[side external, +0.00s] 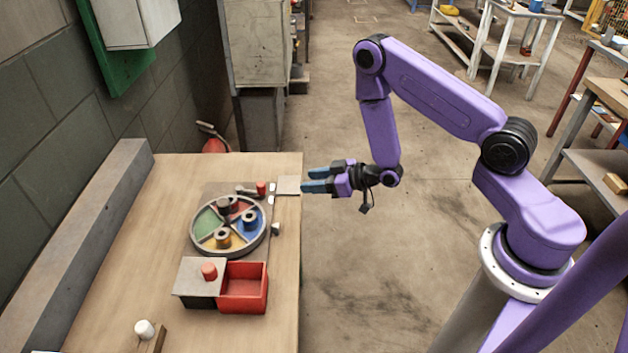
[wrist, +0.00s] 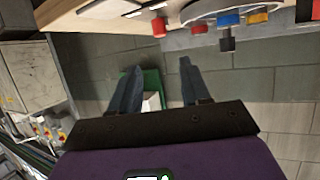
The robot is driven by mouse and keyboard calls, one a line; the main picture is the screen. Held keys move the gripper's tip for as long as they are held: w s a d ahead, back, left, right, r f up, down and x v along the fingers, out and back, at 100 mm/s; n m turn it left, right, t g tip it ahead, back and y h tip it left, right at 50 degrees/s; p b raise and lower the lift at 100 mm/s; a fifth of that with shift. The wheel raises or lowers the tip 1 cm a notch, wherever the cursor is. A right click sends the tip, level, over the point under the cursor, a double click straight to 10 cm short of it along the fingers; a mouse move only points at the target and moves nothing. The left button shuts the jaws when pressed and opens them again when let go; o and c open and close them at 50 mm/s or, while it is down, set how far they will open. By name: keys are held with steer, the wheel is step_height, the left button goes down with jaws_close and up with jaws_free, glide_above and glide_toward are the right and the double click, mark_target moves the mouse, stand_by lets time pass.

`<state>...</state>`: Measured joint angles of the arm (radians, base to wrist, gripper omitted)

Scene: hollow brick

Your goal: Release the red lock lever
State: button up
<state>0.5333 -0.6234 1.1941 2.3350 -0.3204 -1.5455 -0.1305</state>
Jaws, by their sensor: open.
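The red lock lever has a red knob (side external: 261,188) on a short dark bar, beside the far edge of a round tray (side external: 193,240) in the side view. A red knob in the wrist view (wrist: 159,27), at the top centre, appears to be the same one. My gripper (side external: 307,180) is open and empty, its blue fingers pointing left toward the table. It is just off the table's right edge, to the right of the lever and apart from it. In the wrist view my gripper (wrist: 160,67) shows its two fingers spread with nothing between them.
The tray has coloured sectors holding ring-like pieces. A pale plate (side external: 288,185) lies at the table edge between lever and gripper. A small dark-and-pale knob (side external: 276,229) sits right of the tray. A red box (side external: 244,305) with a partly covering grey lid (side external: 190,283) stands nearer.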

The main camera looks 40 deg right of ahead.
steer(key=shift+w+d+f, duration=0.15)
steer(key=c, duration=0.5)
steer(key=w+d+f+g+h, duration=0.1)
steer(key=w+d+f+h, duration=0.1)
steer(key=d, duration=0.1)
steer(key=w+d+f+g+h, duration=0.1)
steer(key=w+d+f+h, duration=0.1)
steer(key=w+f, duration=0.1)
steer(key=shift+w+d, duration=0.25)
steer(key=shift+d, duration=0.15)
jaws_close()
steer(key=w+d+f+m+g+h, duration=0.1)
steer(key=w+d+f+g+h, duration=0.15)
steer(key=w+d+g, duration=0.35)
steer(key=w+a+r+n+g+y, duration=0.1)
steer(key=w+a+r+y, duration=0.1)
steer(key=a+r+y, duration=0.3)
steer(key=w+a+r+n+g+y, duration=0.1)
steer(key=w+r+g+y, duration=0.15)
steer(key=r, duration=0.35)
steer(key=shift+t, duration=0.35)
steer(key=x, duration=0.6)
steer(key=s+x, duration=0.1)
steer(key=x, duration=0.2)
steer(key=shift+a, duration=0.6)
steer(key=shift+s+a, duration=0.35)
steer(key=shift+a, duration=0.3)
steer(key=shift+s+a, duration=0.35)
steer(key=shift+a, duration=0.3)
